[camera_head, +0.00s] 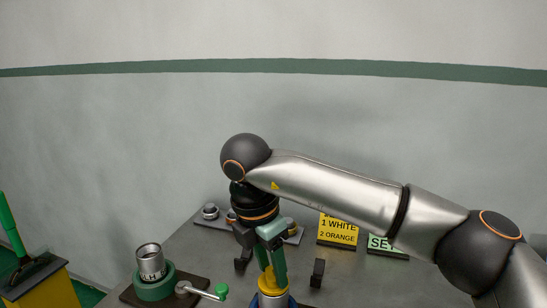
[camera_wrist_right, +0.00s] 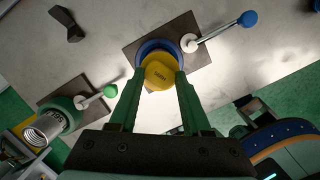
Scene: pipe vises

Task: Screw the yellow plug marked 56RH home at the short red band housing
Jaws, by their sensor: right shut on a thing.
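The yellow plug (camera_head: 267,279) is below my right gripper (camera_head: 272,243), above the blue vise (camera_head: 262,301) at the bottom edge of the head view. In the wrist view the plug (camera_wrist_right: 160,73) shows its top with small, unreadable marks. The green fingers of my right gripper (camera_wrist_right: 159,84) are shut on it from both sides. The blue vise ring (camera_wrist_right: 147,46) is around or just under the plug. The plug covers whatever the vise holds, so I cannot tell how deep it sits. No red band shows. My left gripper is not in view.
A green vise (camera_head: 155,290) with a silver threaded pipe (camera_head: 150,262) stands at the left. Its crank has a green knob (camera_head: 221,291). A yellow sign (camera_head: 338,229) and a green sign (camera_head: 387,244) stand behind. Small fittings (camera_head: 210,211) lie at the back.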

